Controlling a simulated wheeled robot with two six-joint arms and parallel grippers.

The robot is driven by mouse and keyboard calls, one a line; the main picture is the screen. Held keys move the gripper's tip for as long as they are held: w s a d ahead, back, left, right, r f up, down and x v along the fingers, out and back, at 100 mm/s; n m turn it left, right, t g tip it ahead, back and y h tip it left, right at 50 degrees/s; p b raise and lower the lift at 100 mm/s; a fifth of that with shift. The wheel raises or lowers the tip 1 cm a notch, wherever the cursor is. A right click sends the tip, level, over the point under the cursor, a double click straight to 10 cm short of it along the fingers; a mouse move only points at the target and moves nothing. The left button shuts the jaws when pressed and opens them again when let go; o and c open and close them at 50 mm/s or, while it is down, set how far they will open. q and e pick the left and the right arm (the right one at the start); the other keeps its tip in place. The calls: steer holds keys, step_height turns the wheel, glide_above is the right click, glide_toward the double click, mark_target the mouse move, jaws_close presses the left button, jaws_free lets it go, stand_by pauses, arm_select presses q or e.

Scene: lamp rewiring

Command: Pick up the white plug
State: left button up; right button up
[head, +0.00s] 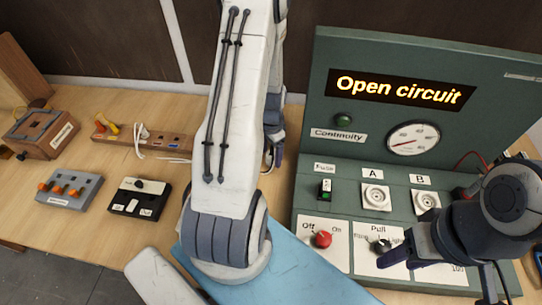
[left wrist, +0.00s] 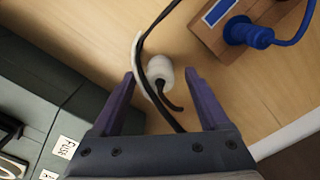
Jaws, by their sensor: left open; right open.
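In the left wrist view the white plug (left wrist: 159,69) lies on the wooden table between the tips of my left gripper (left wrist: 161,77). It is a small rounded white body with a black cord by it. The two dark purple fingers are open, one on each side of it, and I cannot tell whether they touch it. In the head view my left gripper (head: 275,150) is mostly hidden behind my white arm, and I cannot make out the plug there. My right gripper (head: 393,260) is open in front of the green test panel.
The green test panel (head: 335,70) stands right of my left arm and reads "Open circuit". A wooden block with a blue plug (left wrist: 250,35) is near the left gripper. Switch boxes (head: 70,190) and a wooden rack (head: 170,147) stand on the left. A blue mat (head: 310,285) lies in front.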

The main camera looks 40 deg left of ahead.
arm_select(q)
steer(key=shift+f, duration=0.5)
jaws_close()
steer(key=shift+r, duration=0.15)
